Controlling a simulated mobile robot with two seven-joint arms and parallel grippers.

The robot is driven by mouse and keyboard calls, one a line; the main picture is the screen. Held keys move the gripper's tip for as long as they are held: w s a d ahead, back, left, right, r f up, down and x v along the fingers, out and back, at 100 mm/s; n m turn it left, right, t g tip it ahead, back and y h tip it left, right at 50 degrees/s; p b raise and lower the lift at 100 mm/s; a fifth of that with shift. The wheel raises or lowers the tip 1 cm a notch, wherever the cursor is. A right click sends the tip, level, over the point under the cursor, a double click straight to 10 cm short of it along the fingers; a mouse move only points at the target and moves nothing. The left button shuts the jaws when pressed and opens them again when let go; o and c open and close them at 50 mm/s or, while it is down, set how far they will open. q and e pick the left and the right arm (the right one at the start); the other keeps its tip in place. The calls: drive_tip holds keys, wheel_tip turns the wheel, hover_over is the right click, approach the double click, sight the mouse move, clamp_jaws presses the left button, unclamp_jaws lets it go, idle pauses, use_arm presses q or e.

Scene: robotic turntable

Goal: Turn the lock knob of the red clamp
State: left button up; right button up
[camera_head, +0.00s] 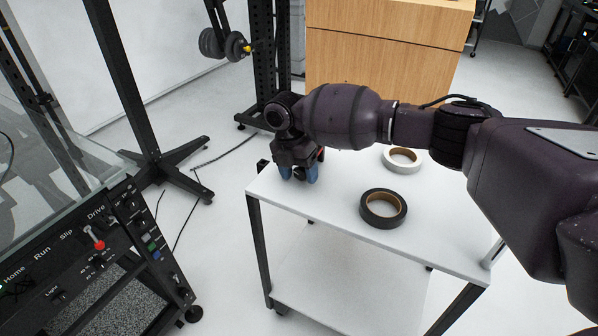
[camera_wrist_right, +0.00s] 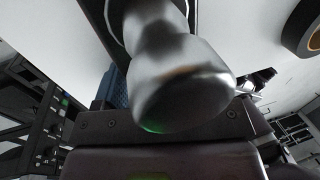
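My right gripper (camera_head: 299,173) points down over the far left corner of the white cart top (camera_head: 345,225). Its two blue fingertips are apart, with something dark between them; I cannot tell whether they grip it. A small red patch (camera_head: 321,155) shows just behind the gripper, perhaps part of the red clamp, which is otherwise hidden. In the right wrist view a shiny grey rounded metal piece (camera_wrist_right: 178,85), perhaps the lock knob, fills the middle very close to the camera. One blue finger (camera_wrist_right: 118,88) shows left of it. My left gripper is not in view.
A black tape roll (camera_head: 383,208) and a white tape roll (camera_head: 401,159) lie on the cart top to the right. A control panel (camera_head: 110,245) with a red-topped lever stands at the left. A black stand foot (camera_head: 158,165) is on the floor between.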

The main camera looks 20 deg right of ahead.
drive_tip(key=p+v, duration=0.1)
drive_tip(key=v, duration=1)
drive_tip(key=shift+f, duration=0.1)
